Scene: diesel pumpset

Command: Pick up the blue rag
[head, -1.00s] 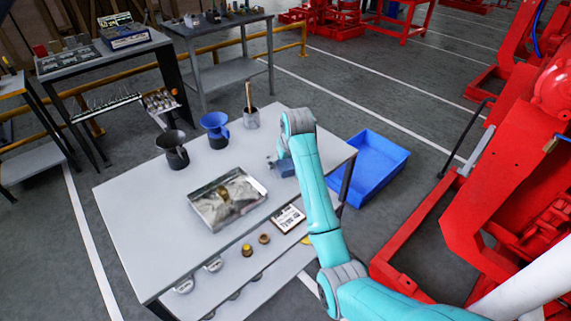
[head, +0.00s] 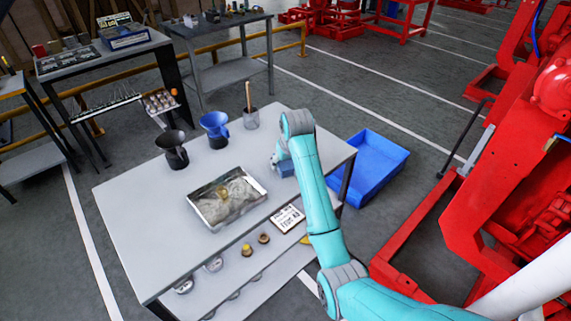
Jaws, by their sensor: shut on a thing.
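The blue rag (head: 287,169) is a small grey-blue patch on the right part of the white table (head: 135,215), just left of my teal forearm. My gripper (head: 279,162) is at the rag, low over the tabletop and partly hidden by my wrist and forearm. It is shut on the rag. The fingertips are too small and covered to make out. I cannot tell whether the rag is clear of the table.
A metal tray (head: 208,217) holding a brass part lies left of my gripper. A black jug (head: 172,150), a blue jug (head: 215,130) and a cup with a brush (head: 251,119) stand behind. A blue crate (head: 385,175) is on the floor.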

